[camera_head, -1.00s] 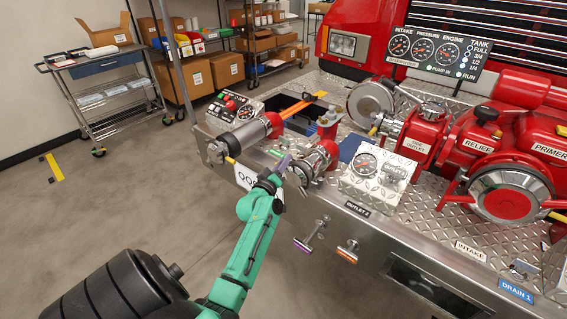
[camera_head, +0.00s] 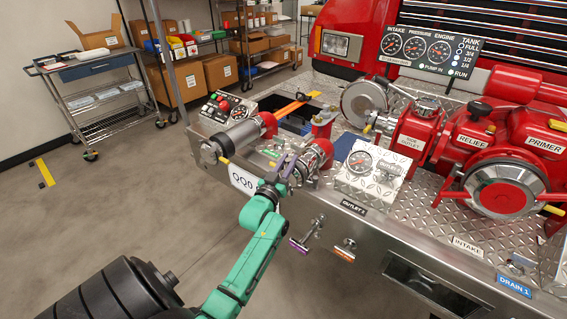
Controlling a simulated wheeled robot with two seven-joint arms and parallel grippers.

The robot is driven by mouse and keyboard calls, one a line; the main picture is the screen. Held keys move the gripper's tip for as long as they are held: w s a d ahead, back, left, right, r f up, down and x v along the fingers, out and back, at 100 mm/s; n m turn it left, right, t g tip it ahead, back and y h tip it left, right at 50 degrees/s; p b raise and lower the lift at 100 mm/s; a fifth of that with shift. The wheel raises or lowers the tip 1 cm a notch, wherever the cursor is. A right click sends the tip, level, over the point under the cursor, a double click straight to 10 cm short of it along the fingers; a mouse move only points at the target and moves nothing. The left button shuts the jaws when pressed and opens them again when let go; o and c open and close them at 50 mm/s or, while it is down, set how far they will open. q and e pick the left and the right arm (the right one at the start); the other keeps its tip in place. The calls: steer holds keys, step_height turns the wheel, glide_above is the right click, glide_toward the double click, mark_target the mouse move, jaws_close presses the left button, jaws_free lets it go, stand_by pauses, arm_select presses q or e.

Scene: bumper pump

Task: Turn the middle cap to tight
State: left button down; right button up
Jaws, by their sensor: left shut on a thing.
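The middle cap (camera_head: 308,172) is a silvery cap on the front end of a short red outlet at the edge of the diamond-plate deck. My left gripper (camera_head: 284,170) is at the cap's left side, shut on a slim purple-grey handle that appears to belong to the cap. The gripper's fingers hide part of the cap face and handle, so the exact grip is hard to see. My green left forearm comes up from below. My right gripper is out of view.
Another capped outlet (camera_head: 237,138) lies left of the middle one. A gauge box (camera_head: 368,165) stands close on the right. A large intake cap (camera_head: 503,190) is farther right. A white sign (camera_head: 243,181) and purple and orange pull handles (camera_head: 300,245) are on the front panel.

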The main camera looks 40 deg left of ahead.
mark_target(302, 174)
arm_select(q)
steer(key=d+m, duration=0.1)
steer(key=m, duration=0.1)
steer(key=d+m+h+b, duration=0.1)
steer(key=f+m+t+b, duration=0.1)
steer(key=m, duration=0.1)
steer(key=shift+d+m+h, duration=0.3)
steer(key=shift+d, duration=0.1)
steer(key=d+m+h+b, duration=0.1)
steer(key=m, duration=0.1)
steer(key=m+h+b, duration=0.1)
steer(key=m, duration=0.1)
steer(key=d+f+m+b, duration=0.1)
steer(key=m, duration=0.2)
steer(key=shift+d+f+t+h, duration=0.1)
steer(key=shift+d+t+h, duration=0.2)
steer(key=shift+t+h, duration=0.1)
steer(key=c, duration=0.7)
jaws_free()
steer(key=shift+w, duration=0.1)
steer(key=b+v, duration=0.1)
steer(key=v, duration=1.3)
steer(key=shift+s, duration=0.3)
